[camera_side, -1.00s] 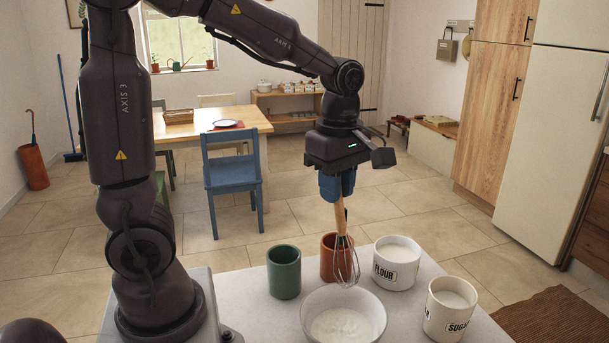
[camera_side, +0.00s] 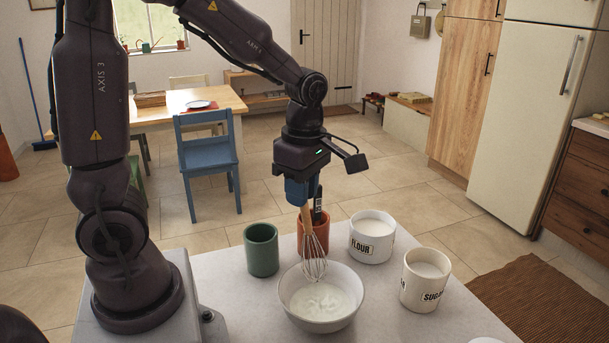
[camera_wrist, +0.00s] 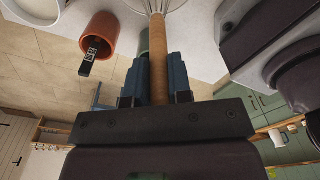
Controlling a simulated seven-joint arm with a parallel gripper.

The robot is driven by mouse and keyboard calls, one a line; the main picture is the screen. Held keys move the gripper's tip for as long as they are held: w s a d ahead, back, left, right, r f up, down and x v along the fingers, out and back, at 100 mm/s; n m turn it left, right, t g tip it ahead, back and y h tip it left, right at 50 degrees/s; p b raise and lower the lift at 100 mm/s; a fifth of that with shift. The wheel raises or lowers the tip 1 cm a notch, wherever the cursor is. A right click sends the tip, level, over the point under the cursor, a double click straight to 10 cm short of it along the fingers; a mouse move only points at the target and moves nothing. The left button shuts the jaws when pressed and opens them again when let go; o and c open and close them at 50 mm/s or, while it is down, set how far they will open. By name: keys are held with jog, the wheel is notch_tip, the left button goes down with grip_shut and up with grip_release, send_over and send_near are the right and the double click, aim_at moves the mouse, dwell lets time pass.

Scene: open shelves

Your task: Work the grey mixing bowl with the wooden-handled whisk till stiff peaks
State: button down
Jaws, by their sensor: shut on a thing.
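My gripper (camera_side: 300,190) is shut on the wooden handle of the whisk (camera_side: 306,222), which hangs wires down. The handle also shows between the blue fingers in the wrist view (camera_wrist: 158,65). The grey mixing bowl (camera_side: 356,296) stands on the light worktop and holds a white, lightly rippled mixture (camera_side: 318,300). The whisk's wire loops (camera_side: 314,262) reach over the back part of the bowl's opening. I cannot tell whether their tips touch the mixture. In the wrist view the loops run off the top edge.
A green cup (camera_side: 262,252) stands left of the bowl. An orange cup (camera_side: 318,238) with a dark-handled utensil (camera_side: 317,202) stands behind it. A flour canister (camera_side: 371,240) and a sugar canister (camera_side: 423,285) stand to the right.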

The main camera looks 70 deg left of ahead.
aim_at(308, 233)
jog(key=shift+w+d+f, duration=0.1)
jog(key=shift+d+f, duration=0.1)
jog(key=shift+f, duration=0.9)
jog(key=shift+w+d+f, duration=0.15)
jog(key=shift+d+f, duration=0.05)
jog(key=shift+f, duration=0.95)
jog(key=shift+w+d+f, duration=0.1)
jog(key=shift+d+f, duration=0.1)
jog(key=shift+f, duration=0.9)
